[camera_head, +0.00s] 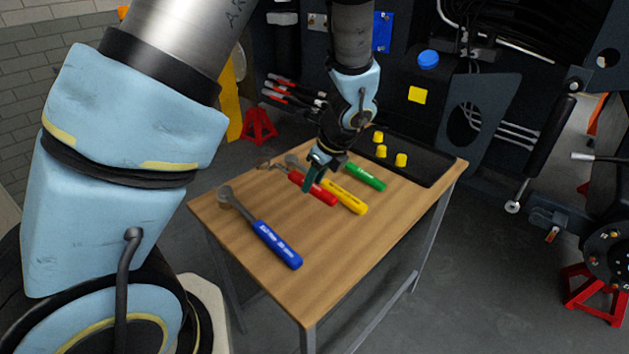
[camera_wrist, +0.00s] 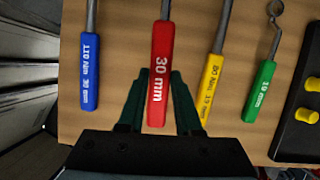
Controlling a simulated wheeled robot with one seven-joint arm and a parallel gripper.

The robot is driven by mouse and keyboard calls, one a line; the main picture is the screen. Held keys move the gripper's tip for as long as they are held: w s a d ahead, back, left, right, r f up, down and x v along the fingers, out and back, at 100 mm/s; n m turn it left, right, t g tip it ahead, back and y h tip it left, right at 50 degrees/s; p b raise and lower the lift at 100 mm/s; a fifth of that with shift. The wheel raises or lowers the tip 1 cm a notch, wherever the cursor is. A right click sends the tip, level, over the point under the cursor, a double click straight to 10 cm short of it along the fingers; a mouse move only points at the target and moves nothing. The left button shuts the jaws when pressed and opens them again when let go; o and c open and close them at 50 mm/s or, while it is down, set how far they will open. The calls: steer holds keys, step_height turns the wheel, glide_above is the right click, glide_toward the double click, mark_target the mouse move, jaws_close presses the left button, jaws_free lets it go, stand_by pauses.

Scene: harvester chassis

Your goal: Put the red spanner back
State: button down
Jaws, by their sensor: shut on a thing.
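The red spanner (camera_head: 323,194) has a red handle marked "30 mm" and a grey shaft. In the head view it lies among the other tools at or very near the wooden table top (camera_head: 350,240); whether it touches the wood I cannot tell. My gripper (camera_head: 313,172) points down at it. In the wrist view the handle of the red spanner (camera_wrist: 161,50) runs between the green fingers of my gripper (camera_wrist: 158,76), which is shut on it. In the head view the gripper and wrist partly hide the spanner.
A blue-handled torque wrench (camera_head: 274,243) lies to the left, a yellow-handled one (camera_head: 346,197) and a green spanner (camera_head: 365,177) to the right. A black tray (camera_head: 435,165) with yellow caps (camera_head: 401,160) sits at the back right. The table's near part is clear.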

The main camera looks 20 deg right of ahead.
steer(key=shift+r, duration=0.2)
steer(key=shift+r+p, duration=0.15)
steer(key=shift+p, duration=0.3)
steer(key=shift+f+b, duration=2.95)
steer(key=shift+f, duration=1.15)
steer(key=c, duration=0.5)
jaws_free()
steer(key=shift+s, duration=0.1)
steer(key=v, duration=1)
steer(key=shift+d+r, duration=0.15)
steer(key=shift+r, duration=0.25)
